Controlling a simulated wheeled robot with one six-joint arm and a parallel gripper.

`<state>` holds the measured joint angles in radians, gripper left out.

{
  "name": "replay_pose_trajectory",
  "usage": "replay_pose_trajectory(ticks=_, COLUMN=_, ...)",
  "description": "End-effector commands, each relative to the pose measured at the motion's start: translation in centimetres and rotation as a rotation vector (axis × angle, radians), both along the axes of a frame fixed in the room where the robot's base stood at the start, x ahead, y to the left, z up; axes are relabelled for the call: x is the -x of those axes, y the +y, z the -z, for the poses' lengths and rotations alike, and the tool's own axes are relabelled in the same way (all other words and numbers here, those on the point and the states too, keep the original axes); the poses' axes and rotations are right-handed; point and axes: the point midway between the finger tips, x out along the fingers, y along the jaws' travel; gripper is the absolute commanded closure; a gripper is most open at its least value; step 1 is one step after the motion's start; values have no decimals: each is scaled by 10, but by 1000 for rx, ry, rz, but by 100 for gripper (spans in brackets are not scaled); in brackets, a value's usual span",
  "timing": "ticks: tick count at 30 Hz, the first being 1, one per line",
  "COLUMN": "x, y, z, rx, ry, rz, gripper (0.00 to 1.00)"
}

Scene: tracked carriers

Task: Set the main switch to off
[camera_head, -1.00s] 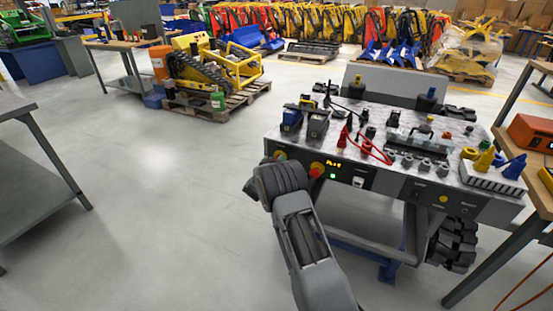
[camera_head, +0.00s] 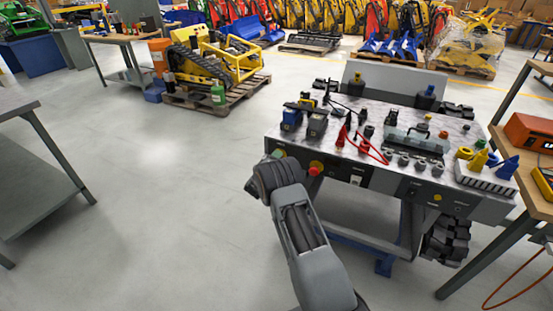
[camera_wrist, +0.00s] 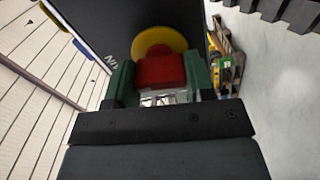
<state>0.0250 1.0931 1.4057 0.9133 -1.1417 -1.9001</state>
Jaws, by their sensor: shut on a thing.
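The main switch is a red knob (camera_wrist: 160,71) on a yellow round plate (camera_wrist: 158,39), set in a dark panel with partly visible lettering. My gripper (camera_wrist: 158,80) has its green fingers on both sides of the red knob and is shut on it. In the head view my gripper (camera_head: 279,154) is at the left end of the console's front panel, and my wrist hides the switch there. The knob's position marks cannot be read. The front panel's display area is dark.
The console (camera_head: 400,178) carries clamps, cables and sockets on its top. A red button on a yellow base (camera_head: 315,168) sits just right of my wrist. A workbench (camera_head: 535,180) stands close on the right.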

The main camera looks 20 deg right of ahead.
Motion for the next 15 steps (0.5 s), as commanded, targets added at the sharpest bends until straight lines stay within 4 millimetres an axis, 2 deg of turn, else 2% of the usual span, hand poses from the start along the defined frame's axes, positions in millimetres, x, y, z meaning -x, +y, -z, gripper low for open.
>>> replay_pose_trajectory(ticks=15, x=0, y=1, z=0, rx=110, ry=119, rz=-2, gripper=75)
